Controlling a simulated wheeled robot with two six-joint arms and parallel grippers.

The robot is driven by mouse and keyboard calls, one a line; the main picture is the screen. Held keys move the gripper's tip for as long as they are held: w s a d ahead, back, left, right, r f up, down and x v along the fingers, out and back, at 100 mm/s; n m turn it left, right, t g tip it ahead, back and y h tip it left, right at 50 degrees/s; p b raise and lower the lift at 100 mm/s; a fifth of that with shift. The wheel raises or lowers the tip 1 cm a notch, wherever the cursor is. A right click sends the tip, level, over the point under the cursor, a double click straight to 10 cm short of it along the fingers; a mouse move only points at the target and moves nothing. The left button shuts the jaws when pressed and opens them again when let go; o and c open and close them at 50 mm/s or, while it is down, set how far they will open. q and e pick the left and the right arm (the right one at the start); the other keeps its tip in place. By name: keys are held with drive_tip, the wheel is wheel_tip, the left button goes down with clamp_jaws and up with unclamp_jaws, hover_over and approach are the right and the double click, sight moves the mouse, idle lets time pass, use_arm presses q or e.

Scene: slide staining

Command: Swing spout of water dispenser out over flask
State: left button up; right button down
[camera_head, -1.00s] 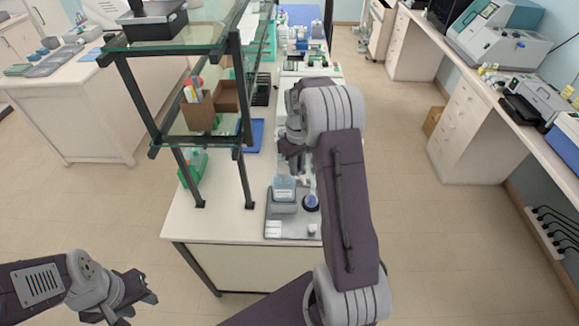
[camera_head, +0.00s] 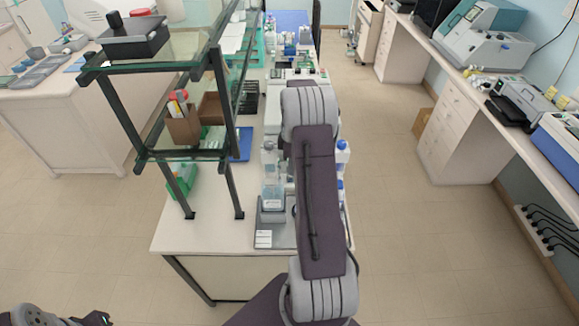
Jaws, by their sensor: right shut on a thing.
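The water dispenser (camera_head: 272,190), a clear bluish vessel on a grey base, stands at the bench's near end. My right arm reaches over the bench, and its gripper (camera_head: 285,150) is beside the dispenser's upper part, mostly hidden behind my own arm. It is shut, apparently on the dispenser's spout, though the fingertips and the spout are not clearly seen. I cannot make out the flask; a dark rounded edge (camera_head: 294,210) shows beside my arm, right of the dispenser. My left gripper (camera_head: 95,318) is cut off at the bottom left, far from the bench.
A glass-shelved rack (camera_head: 225,130) with dark posts stands left of the dispenser. White bottles with blue caps (camera_head: 342,155) stand right of my arm. A blue tray (camera_head: 241,145) lies behind the rack's front post. The floor right of the bench is clear.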

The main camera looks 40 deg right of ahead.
drive_tip(key=shift+w+d+n, duration=0.15)
drive_tip(key=shift+w+n, duration=0.05)
drive_tip(key=shift+n, duration=0.2)
drive_tip(key=shift+w, duration=0.1)
drive_tip(key=c, duration=1.4)
unclamp_jaws()
drive_tip(key=shift+o, duration=0.2)
drive_tip(key=shift+r, duration=0.35)
wheel_tip(320, 180, up, 8)
drive_tip(key=b, duration=0.2)
drive_tip(key=shift+r, duration=0.2)
